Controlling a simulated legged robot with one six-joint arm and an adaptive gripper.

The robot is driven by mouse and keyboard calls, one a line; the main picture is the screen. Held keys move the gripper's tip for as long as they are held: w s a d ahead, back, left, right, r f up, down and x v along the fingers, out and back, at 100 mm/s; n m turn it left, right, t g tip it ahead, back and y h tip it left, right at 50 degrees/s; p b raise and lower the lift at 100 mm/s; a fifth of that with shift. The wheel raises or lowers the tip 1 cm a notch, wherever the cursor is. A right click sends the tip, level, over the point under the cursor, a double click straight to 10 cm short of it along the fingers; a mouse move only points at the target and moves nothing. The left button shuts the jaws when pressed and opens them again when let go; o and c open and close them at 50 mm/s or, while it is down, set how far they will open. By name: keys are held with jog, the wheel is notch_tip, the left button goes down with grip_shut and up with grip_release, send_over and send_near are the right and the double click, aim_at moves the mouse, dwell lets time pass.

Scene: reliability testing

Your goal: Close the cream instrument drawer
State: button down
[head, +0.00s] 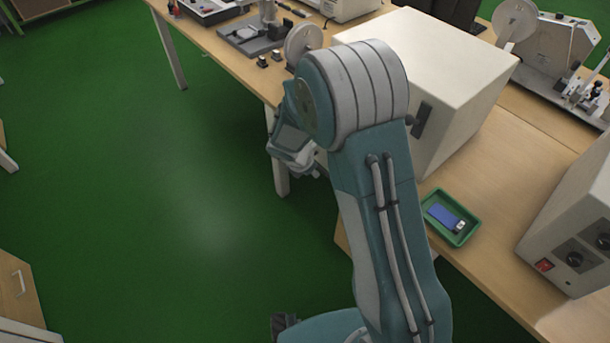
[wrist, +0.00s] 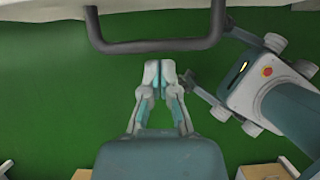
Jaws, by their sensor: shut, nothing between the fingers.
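A large cream box (head: 440,60) stands on the wooden bench in the head view, with a dark handle (head: 421,120) on its front side. My arm covers part of that front, so I cannot tell how far any drawer is out. In the wrist view, a dark bar handle (wrist: 155,46) hangs from a cream edge (wrist: 50,9) at the top. My gripper (wrist: 158,66) is shut and empty, its fingertips pointing toward the handle with a small gap in the picture. In the head view my wrist is beside the bench, its fingertips not clear.
The wooden bench (head: 560,135) carries a green tray (head: 452,216) with a blue item, right of my arm. A cream instrument with knobs (head: 575,235) stands at the right. Reels and other instruments are at the back. Open green floor (head: 180,190) lies to the left.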

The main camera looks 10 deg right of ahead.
dwell(0.3)
jog(key=w+d, duration=0.2)
jog(key=d, duration=0.2)
jog(key=w+d, duration=0.2)
jog(key=d, duration=0.1)
jog(key=w+d, duration=0.3)
jog(key=d, duration=0.1)
jog(key=shift+d, duration=0.3)
jog(key=shift+a, duration=0.1)
